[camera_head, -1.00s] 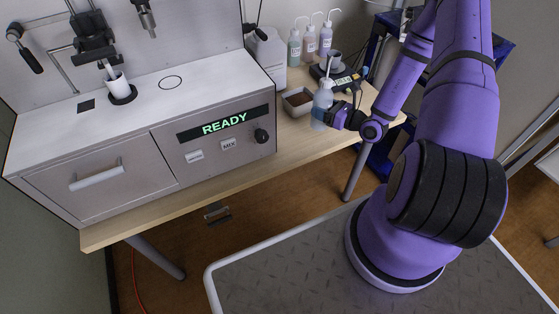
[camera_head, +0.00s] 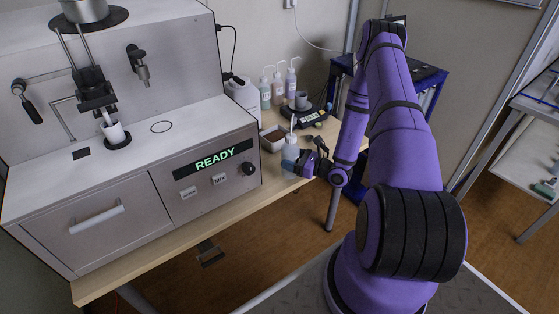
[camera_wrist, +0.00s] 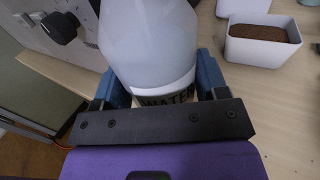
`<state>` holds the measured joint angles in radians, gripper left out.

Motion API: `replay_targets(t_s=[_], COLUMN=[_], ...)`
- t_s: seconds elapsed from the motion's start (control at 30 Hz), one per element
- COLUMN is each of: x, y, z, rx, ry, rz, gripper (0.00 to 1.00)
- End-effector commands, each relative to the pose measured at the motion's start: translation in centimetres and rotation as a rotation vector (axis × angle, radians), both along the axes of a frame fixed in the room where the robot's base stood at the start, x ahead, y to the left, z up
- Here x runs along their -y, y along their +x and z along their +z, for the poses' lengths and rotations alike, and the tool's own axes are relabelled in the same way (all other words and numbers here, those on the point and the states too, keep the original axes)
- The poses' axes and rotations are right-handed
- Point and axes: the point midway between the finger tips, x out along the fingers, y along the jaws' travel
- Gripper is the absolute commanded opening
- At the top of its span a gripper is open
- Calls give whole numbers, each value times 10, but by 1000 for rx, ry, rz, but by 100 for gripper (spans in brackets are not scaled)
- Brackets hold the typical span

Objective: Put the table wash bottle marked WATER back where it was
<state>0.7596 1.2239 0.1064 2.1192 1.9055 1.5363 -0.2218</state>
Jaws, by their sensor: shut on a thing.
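The wash bottle (camera_head: 290,151) is translucent with a white spout and stands upright at the front right part of the wooden table. In the wrist view the bottle (camera_wrist: 150,40) fills the upper middle, and part of a WATER label shows low on its body. My gripper (camera_head: 296,166) is shut on the bottle; in the wrist view its blue fingers (camera_wrist: 163,85) lie on either side of the body. The bottle's base is hidden behind the gripper, so I cannot tell whether it touches the table.
A white tray of brown soil (camera_head: 273,139) sits just behind the bottle; it also shows in the wrist view (camera_wrist: 262,52). Three other wash bottles (camera_head: 278,88), a white jug (camera_head: 243,98) and a black scale (camera_head: 308,117) stand further back. The analyser (camera_head: 160,180), reading READY, is at left.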

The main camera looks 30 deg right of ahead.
Motion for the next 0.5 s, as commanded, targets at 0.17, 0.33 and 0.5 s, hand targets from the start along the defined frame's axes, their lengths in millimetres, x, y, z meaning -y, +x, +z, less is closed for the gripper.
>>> replay_targets(t_s=[0.17,0.33,0.5], x=[-5,-6,-8], y=[35,48,59], z=[-3,-4,-5], rx=[3,0,2], ry=[1,1,0], rz=[2,0,2], gripper=[54,54,54])
